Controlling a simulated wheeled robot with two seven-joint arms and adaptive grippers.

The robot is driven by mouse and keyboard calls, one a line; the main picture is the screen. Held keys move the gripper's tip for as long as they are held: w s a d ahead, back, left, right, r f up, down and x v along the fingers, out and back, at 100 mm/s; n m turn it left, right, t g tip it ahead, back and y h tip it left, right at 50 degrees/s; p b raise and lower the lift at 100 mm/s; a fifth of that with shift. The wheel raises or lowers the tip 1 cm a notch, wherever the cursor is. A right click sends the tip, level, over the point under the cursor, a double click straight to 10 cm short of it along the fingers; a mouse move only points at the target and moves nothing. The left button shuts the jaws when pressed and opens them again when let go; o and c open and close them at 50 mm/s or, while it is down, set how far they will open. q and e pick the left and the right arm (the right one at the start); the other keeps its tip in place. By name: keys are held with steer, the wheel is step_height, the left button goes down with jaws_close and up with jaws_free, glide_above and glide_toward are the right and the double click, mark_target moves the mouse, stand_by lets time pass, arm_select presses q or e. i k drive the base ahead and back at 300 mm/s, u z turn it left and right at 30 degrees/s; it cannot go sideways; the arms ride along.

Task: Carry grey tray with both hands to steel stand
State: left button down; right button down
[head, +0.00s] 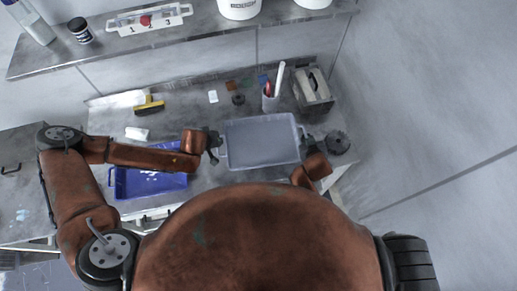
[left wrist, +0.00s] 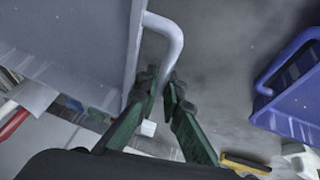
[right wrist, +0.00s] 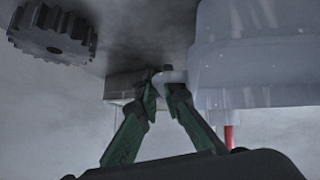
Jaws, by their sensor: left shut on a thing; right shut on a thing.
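The grey tray (head: 262,140) is a shallow, empty-looking rectangle over the right part of the worktop, with a handle at each end. My left gripper (head: 213,148) is at its left end. In the left wrist view my left gripper (left wrist: 163,88) is shut on the tray's bent bar handle (left wrist: 172,38). In the right wrist view my right gripper (right wrist: 161,84) is shut on the other handle (right wrist: 174,76), beside the tray wall (right wrist: 255,55). My right fingers are mostly hidden in the head view. I cannot tell whether the tray touches the worktop. I cannot identify the steel stand.
A blue tray (head: 175,182) lies left of the grey tray. A cup with tools (head: 270,102), a grey box (head: 313,92) and a dark toothed disc (head: 338,142) stand close around it. A yellow-handled brush (head: 150,105) lies farther back. A shelf (head: 205,32) runs above.

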mark_target(27, 210)
steer(key=u, duration=3.55)
steer(key=i, duration=2.1)
steer(key=z, duration=0.6)
